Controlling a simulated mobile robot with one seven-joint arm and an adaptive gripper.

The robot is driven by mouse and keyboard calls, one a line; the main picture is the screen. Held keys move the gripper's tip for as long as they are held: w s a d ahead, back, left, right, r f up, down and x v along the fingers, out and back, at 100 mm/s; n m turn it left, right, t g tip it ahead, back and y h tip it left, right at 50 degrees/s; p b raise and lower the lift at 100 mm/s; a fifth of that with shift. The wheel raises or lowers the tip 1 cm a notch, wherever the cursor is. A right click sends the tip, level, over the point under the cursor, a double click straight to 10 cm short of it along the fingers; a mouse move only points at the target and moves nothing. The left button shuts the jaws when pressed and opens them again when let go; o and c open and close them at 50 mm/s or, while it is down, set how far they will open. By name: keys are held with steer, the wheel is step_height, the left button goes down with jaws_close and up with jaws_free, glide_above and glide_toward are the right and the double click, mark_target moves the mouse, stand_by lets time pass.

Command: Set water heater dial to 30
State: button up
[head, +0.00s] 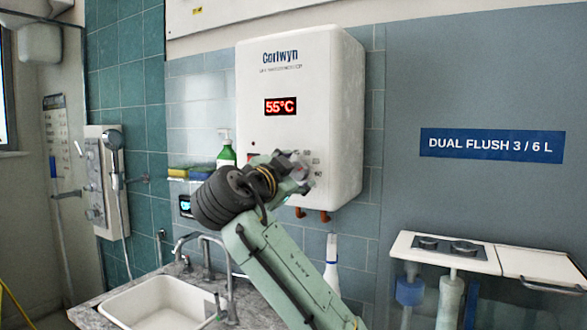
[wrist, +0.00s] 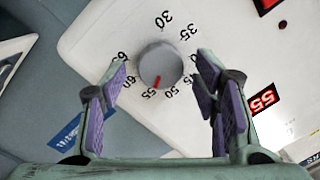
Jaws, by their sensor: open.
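The white water heater (head: 300,110) hangs on the tiled wall, and its red display (head: 281,106) reads 55°C. In the wrist view its round grey dial (wrist: 160,62) has a red pointer mark (wrist: 156,82) turned to the 55 on the printed scale. The 30 (wrist: 163,20) is on the opposite side of the dial, at the top of the picture. My gripper (wrist: 161,78) is open and empty, with one purple-padded finger on each side of the dial and visible gaps. In the head view my gripper (head: 290,168) is at the heater's lower front and largely hides the dial.
A green bottle (head: 227,156) and sponges (head: 190,173) stand on a shelf left of the heater. A sink (head: 160,302) with taps lies below. A shower unit (head: 107,180) is at left. A toilet-cistern display (head: 445,250) stands at right.

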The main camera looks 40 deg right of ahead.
steer(key=shift+c, duration=0.4)
steer(key=shift+f, duration=0.1)
steer(key=c, duration=1.1)
